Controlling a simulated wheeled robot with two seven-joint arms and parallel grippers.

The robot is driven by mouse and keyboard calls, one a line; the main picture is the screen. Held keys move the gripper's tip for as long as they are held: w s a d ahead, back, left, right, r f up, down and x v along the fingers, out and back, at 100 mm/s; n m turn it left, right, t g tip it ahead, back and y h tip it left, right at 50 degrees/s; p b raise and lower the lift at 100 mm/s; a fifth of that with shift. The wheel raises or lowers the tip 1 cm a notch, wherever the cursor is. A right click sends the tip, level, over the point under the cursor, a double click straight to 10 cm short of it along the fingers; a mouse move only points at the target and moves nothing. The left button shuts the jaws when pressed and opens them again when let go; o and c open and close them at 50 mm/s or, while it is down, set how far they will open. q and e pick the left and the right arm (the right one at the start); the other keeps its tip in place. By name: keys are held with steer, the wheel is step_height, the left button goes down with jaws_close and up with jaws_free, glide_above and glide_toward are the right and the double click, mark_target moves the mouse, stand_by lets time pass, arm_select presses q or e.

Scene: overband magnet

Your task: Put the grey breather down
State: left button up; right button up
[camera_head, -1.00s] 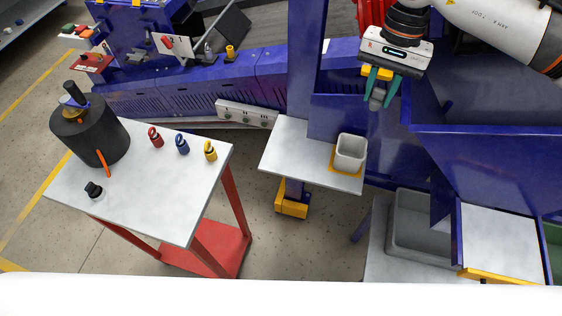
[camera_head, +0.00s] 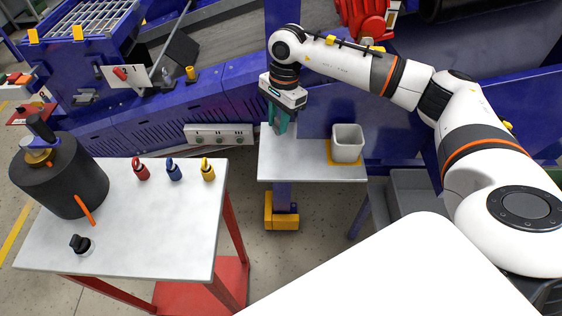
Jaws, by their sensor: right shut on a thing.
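My right gripper (camera_head: 278,118) is at the back left corner of the small grey shelf (camera_head: 300,160), its teal fingers pointing down. It is shut on the grey breather (camera_head: 279,129), which shows only as a small grey patch between and below the fingers. The breather is at or just above the shelf top; I cannot tell whether it touches. My left gripper is not in view.
A light grey square cup (camera_head: 347,143) stands on a yellow pad (camera_head: 331,152) on the shelf's right. The left table (camera_head: 150,225) holds a black cylinder (camera_head: 60,180), red, blue and yellow padlocks (camera_head: 173,170) and a black knob (camera_head: 80,243). The shelf's middle is clear.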

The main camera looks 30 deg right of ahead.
steer(key=d+f+m, duration=0.3)
steer(key=d+m, duration=0.1)
glide_above(288, 158)
steer(key=shift+t, duration=0.3)
steer(key=f, duration=0.5)
steer(key=shift+d+f+p, duration=0.2)
steer(key=shift+d+p, duration=0.15)
step_height(288, 158, down, 4)
steer(key=shift+f+p, duration=0.2)
steer(key=shift+p, duration=0.2)
steer(key=shift+f+b, duration=0.2)
steer(key=shift+b, duration=0.1)
steer(key=o, duration=1)
steer(key=shift+c, duration=0.2)
steer(key=shift+r, duration=0.15)
